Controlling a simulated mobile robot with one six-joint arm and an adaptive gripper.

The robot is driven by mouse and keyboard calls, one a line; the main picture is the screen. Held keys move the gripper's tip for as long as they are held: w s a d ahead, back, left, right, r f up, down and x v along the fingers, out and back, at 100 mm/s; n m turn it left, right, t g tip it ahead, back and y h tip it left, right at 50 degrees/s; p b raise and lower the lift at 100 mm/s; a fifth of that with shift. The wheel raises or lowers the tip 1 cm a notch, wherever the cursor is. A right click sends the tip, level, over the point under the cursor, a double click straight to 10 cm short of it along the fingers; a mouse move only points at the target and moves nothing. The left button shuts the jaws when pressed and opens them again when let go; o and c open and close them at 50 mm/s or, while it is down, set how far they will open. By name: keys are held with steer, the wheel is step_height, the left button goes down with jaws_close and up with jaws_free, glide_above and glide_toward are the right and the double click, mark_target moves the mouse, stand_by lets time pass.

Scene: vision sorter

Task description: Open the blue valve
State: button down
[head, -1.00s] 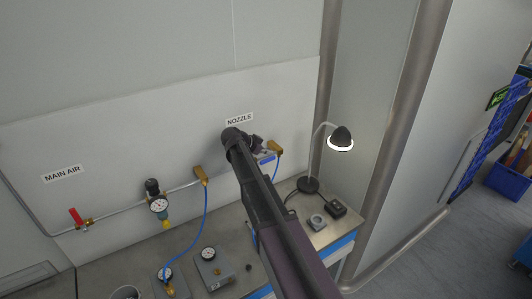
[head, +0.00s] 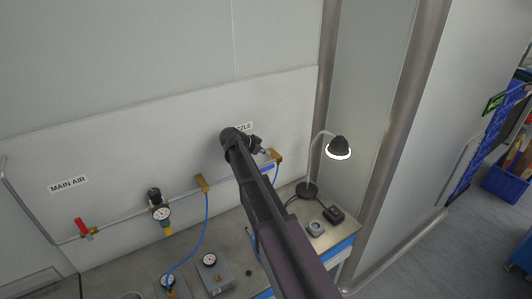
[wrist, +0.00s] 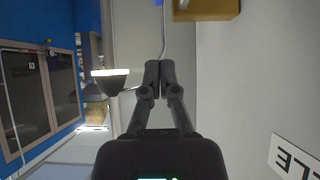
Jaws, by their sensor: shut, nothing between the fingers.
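The blue valve handle (head: 267,168) shows beside my forearm, below the NOZZLE label (head: 245,126). My arm hides most of the valve. In the wrist view a small blue piece (wrist: 158,2) shows at the top edge, beside a brass fitting (wrist: 208,9). My gripper (head: 264,151) is in front of the wall panel, just above the handle in the head view. In the wrist view my gripper (wrist: 160,66) has its fingers together with nothing between them. The fingertips look apart from the blue piece and the brass fitting.
A lit desk lamp (head: 338,148) stands right of my gripper, and it also shows in the wrist view (wrist: 108,80). A red-handled valve (head: 82,227), a regulator with a gauge (head: 161,213) and a brass fitting (head: 202,184) line the pipe at left.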

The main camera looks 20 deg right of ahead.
steer(key=p+v, duration=0.6)
steer(key=v, duration=0.3)
steer(key=shift+r, duration=0.4)
steer(key=shift+a, duration=0.1)
steer(key=shift+s+f, duration=0.1)
steer(key=s+f+n+g+y+b, duration=0.1)
steer(key=s+f+n+y+b, duration=0.4)
steer(key=s+f, duration=0.7)
steer(key=s+a+f+n+g+y+b, duration=0.1)
steer(key=s+f+n+y+b, duration=0.3)
steer(key=s+f+n+b, duration=0.5)
steer(key=s+f+b, duration=0.4)
steer(key=s, duration=0.3)
steer(key=shift+s+a+n+g+y, duration=0.25)
steer(key=shift+a+n+g+y, duration=0.1)
steer(key=shift+n+g+y, duration=0.05)
